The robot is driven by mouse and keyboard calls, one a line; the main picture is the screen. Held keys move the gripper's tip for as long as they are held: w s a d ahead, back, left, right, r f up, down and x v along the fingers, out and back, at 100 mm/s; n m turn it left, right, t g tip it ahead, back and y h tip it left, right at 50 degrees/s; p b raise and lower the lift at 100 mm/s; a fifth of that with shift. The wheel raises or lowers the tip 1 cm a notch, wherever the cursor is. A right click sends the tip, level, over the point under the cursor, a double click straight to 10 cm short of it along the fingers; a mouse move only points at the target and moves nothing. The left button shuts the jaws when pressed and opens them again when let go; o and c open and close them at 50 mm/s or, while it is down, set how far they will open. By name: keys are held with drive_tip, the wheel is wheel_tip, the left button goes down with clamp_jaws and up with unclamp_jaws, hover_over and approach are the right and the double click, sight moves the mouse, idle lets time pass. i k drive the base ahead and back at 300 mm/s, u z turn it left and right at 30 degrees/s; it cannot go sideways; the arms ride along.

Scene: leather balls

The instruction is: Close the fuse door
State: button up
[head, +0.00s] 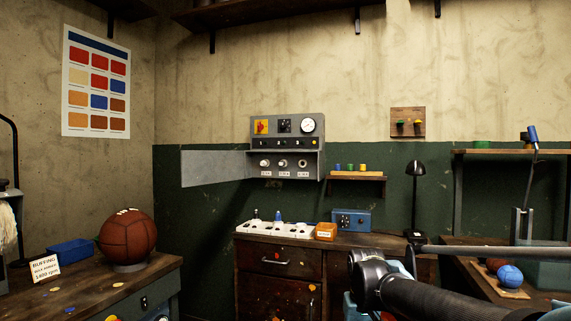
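The fuse door (214,168) is a flat grey panel that stands swung open to the left of the grey fuse box (317,132) on the back wall. The open lower bay (313,174) shows several round white fuses in a row. The upper part of the box has a red-and-yellow switch (262,127), a black dial (284,126) and a round gauge (308,125). My black arm reaches in from the lower right, well below and to the right of the box. I cannot make out my gripper's fingers in this view.
A dark wooden cabinet (276,262) below the box carries a white tray (262,231), an orange box (325,232) and a blue box (350,219). A small shelf (356,176) and a black lamp (415,169) are right. A leather ball (128,237) sits on the left bench.

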sight(197, 167)
drive_tip(key=u, duration=0.05)
drive_tip(key=k, duration=0.8)
drive_tip(key=u, duration=0.65)
drive_tip(key=i, duration=1)
drive_tip(key=z, duration=0.05)
